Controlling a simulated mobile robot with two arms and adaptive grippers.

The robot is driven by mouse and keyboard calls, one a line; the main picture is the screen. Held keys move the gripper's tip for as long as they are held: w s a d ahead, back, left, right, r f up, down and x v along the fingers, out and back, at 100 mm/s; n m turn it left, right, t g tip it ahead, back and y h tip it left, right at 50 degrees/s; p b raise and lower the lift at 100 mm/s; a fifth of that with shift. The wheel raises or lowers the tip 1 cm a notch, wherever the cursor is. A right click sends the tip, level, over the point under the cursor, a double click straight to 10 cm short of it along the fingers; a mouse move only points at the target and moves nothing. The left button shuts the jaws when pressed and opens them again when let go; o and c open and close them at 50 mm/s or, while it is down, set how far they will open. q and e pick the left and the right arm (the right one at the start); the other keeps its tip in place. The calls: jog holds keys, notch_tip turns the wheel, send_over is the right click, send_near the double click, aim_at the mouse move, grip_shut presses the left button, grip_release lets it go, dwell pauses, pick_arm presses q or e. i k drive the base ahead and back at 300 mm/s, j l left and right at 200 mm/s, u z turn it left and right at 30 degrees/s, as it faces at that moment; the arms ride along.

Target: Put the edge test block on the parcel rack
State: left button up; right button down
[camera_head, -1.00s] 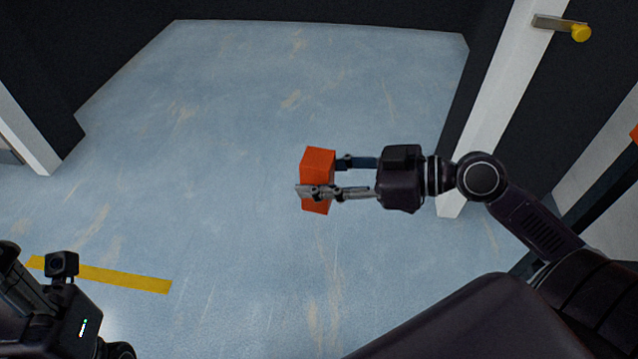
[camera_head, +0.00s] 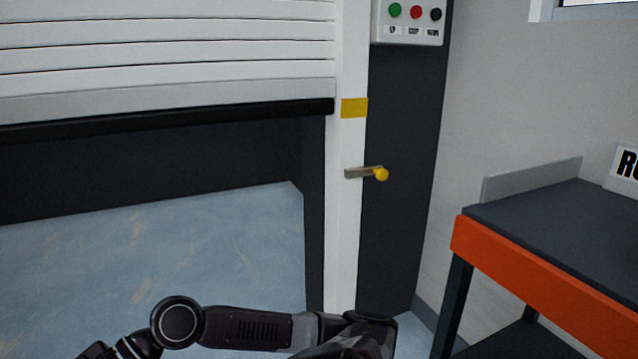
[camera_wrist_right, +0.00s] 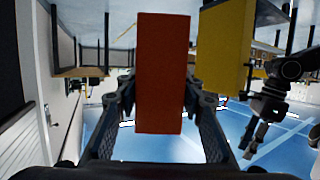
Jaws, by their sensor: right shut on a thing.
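The edge test block (camera_wrist_right: 163,72) is a plain orange-red block, close up in the right wrist view. My right gripper (camera_wrist_right: 160,95) is shut on it, with one finger on each side. In the head view only links of my arm (camera_head: 250,327) show along the bottom; the gripper and block are out of that picture. A dark-topped stand (camera_head: 545,272) with an orange front edge and a lower shelf is at the right of the head view. No readable label shows whether it is the parcel rack.
A roller shutter (camera_head: 170,60) hangs part-way over a dark opening at the left. A white post (camera_head: 345,240) bears a yellow-tipped lever (camera_head: 375,173). A button box (camera_head: 408,20) is above. In the wrist view a yellow panel (camera_wrist_right: 226,45) appears beside the block.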

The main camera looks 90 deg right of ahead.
aim_at(612, 233)
jog(key=i+l+u, duration=0.15)
jog(key=u, duration=1.3)
jog(key=l+u, duration=0.1)
jog(key=l, duration=0.65)
jog(key=l+z, duration=0.25)
jog(key=z, duration=0.2)
jog(key=i+l+z, duration=0.1)
jog(key=l+z, duration=0.15)
jog(key=z, duration=0.2)
jog(key=i+l+z, duration=0.1)
jog(key=l+z, duration=0.15)
jog(key=z, duration=1.55)
jog(key=i+z, duration=0.1)
jog(key=z, duration=1.2)
jog(key=i+z, duration=0.1)
jog(key=z, duration=0.6)
jog(key=j+z, duration=0.1)
jog(key=z, duration=1.2)
jog(key=j+z, duration=0.1)
jog(key=z, duration=0.6)
